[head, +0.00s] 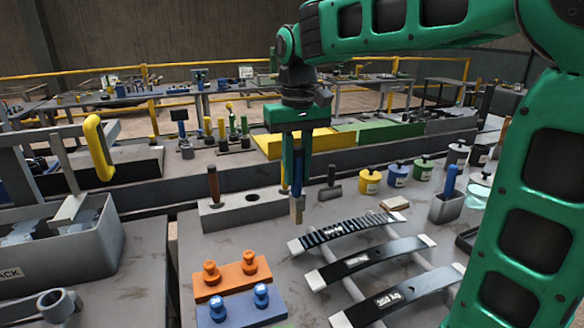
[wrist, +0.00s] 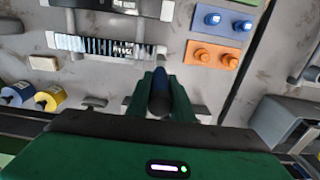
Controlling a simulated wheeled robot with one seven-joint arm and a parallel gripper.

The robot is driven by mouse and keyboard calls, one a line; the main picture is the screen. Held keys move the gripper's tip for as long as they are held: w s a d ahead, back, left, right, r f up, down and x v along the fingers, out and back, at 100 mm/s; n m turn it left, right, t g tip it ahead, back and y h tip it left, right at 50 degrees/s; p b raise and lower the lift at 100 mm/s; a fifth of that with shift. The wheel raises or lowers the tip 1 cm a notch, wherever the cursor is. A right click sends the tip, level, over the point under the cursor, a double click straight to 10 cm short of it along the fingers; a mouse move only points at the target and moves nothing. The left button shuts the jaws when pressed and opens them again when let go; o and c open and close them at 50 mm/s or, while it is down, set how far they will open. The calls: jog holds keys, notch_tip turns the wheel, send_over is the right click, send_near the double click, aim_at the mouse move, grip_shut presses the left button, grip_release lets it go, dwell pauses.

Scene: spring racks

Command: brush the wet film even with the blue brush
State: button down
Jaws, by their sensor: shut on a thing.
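My gripper (head: 295,182) is shut on the blue brush (head: 298,165), which hangs upright with its pale bristles (head: 297,210) down. In the wrist view the brush (wrist: 161,98) shows dark between my two green fingertips (wrist: 160,92). Three curved leaf springs lie side by side to the right. The farthest spring (head: 347,233) carries a dark film broken into crosswise stripes with light gaps, and it also shows in the wrist view (wrist: 108,46). The bristles are just left of and beyond that spring's left end, apparently above the bench and apart from it.
A grey block (head: 226,213) behind holds a brown-handled tool (head: 213,184) and has an empty hole. Orange (head: 232,276) and blue (head: 242,308) pegged blocks stand in front left. Several small pots (head: 397,175) and a grey cup (head: 446,207) stand at the back right.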

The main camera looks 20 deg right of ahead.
aim_at(297, 197)
jog(key=shift+s+f, duration=0.15)
jog(key=shift+f, duration=3.75)
